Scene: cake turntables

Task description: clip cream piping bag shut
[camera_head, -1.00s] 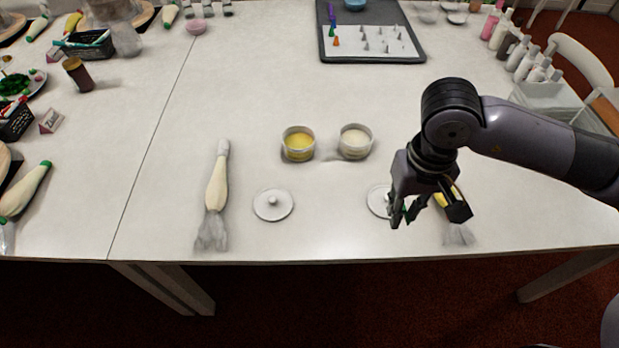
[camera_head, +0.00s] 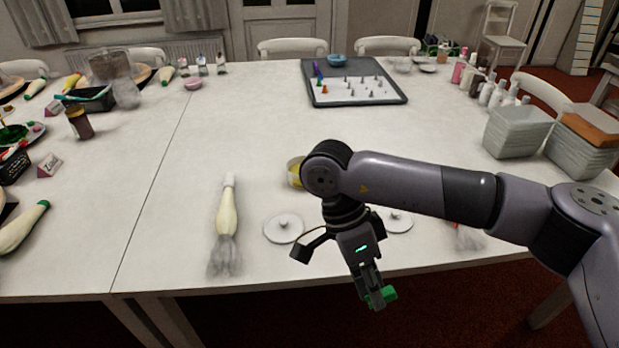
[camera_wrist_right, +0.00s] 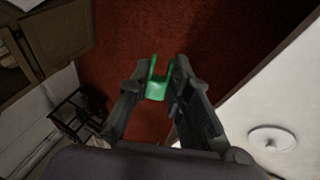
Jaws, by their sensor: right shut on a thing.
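The cream piping bag (camera_head: 227,212) lies on the white table left of centre in the head view, its white tip end away from me and its clear, crumpled end near the front edge. My right gripper (camera_head: 371,284) points down over the table's front edge, to the right of the bag and apart from it. It is shut on a green clip (camera_head: 384,297). In the right wrist view the green clip (camera_wrist_right: 157,90) sits between the fingertips, with its two prongs pointing outward. My left gripper is not in view.
A white lid (camera_head: 284,229) lies between bag and gripper; another lid (camera_head: 398,221) lies right of the gripper. A cup of yellow filling (camera_head: 295,172) is partly behind my arm. A second bag's clear end (camera_head: 469,238) shows at right. The table behind the bag is clear.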

